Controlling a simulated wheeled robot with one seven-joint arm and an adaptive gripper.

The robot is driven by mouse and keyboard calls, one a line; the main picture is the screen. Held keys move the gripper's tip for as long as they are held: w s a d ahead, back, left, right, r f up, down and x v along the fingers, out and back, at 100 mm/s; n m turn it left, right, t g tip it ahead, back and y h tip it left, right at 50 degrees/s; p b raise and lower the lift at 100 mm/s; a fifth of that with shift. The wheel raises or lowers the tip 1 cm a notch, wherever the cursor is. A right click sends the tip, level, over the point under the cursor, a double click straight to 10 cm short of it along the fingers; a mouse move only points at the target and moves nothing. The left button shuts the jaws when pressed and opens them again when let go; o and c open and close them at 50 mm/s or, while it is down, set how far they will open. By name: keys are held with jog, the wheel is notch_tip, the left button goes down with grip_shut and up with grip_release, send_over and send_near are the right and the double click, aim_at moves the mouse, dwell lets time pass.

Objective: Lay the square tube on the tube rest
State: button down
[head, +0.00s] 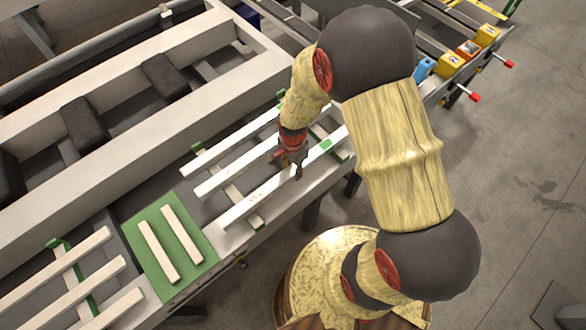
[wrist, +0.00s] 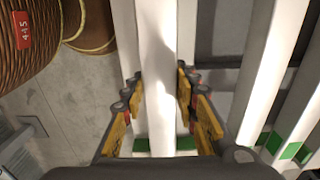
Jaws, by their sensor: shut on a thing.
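A long white square tube (head: 262,198) lies along the near edge of the runout table, the nearest of three parallel tubes. My gripper (head: 294,168) is shut on it, with its fingers pointing down. In the wrist view the tube (wrist: 155,70) runs between the two fingers. I cannot tell whether it touches the green-ended cross bars (head: 232,190) under it or is slightly lifted. A green plate with two short pale bars (head: 150,215) is to the left of the tubes; I cannot tell for sure whether this is the tube rest.
Two other white tubes (head: 222,175) lie beside the held one. More white tubes (head: 85,285) rest on a green-ended bar at lower left. A heavy pale frame with dark blocks (head: 85,125) stands behind. Yellow and blue parts (head: 450,64) are at upper right.

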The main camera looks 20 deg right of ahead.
aim_at(293, 169)
jog(key=shift+w+f+b, duration=0.1)
jog(key=shift+f+b, duration=0.25)
jog(key=shift+f, duration=0.2)
jog(key=c, duration=1.3)
grip_release()
notch_tip(293, 169, up, 12)
jog(key=shift+o, duration=1.4)
jog(key=o, duration=0.7)
jog(key=shift+o, duration=0.8)
jog(key=shift+r, duration=0.1)
